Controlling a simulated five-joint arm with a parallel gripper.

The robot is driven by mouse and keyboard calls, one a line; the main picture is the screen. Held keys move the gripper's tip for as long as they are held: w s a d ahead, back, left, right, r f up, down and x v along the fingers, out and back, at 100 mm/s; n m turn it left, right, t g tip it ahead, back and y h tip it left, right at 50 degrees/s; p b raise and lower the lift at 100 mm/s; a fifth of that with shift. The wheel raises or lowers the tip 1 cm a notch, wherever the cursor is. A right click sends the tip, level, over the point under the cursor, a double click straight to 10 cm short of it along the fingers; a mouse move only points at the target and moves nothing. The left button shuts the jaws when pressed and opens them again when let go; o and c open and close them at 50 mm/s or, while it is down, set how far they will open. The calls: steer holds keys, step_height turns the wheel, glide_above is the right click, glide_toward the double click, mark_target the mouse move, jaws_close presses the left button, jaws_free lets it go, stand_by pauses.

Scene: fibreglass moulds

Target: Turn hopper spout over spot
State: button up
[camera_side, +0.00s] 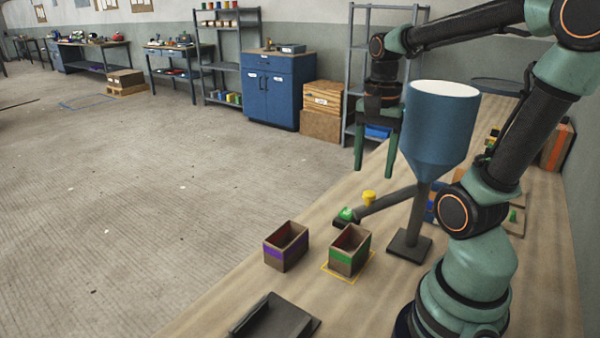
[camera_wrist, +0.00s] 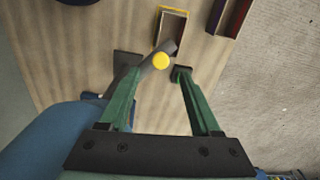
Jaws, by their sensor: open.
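The blue hopper (camera_side: 440,130) with a white top stands on a post with a dark base (camera_side: 408,245). Its dark spout (camera_side: 393,201) reaches left and carries a yellow knob (camera_side: 369,198). My gripper (camera_side: 374,172) hangs above the knob, fingers pointing down, open and empty. In the wrist view, the knob (camera_wrist: 160,61) shows between my fingertips (camera_wrist: 157,73), and the spout (camera_wrist: 150,65) slants past them towards a box. That green-banded box (camera_side: 349,262) stands inside a yellow outline (camera_side: 362,274) on the bench. I cannot tell whether the spout's end is over the box.
A purple-banded box (camera_side: 285,250) stands to the left of the green-banded one. A dark tray (camera_side: 275,318) lies at the near edge. The hopper stands close beside my gripper.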

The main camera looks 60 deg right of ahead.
step_height(320, 180, up, 6)
stand_by(0.5)
steer(key=w+a+f+n+t, duration=0.2)
steer(key=w+a+n, duration=0.1)
steer(key=a+n, duration=0.3)
steer(key=w+a+f+n+t, duration=0.2)
steer(key=w+a+n+t, duration=0.1)
steer(key=a+n, duration=0.4)
steer(key=n, duration=0.3)
steer(key=shift+a+n+t, duration=0.3)
steer(key=shift+n, duration=0.1)
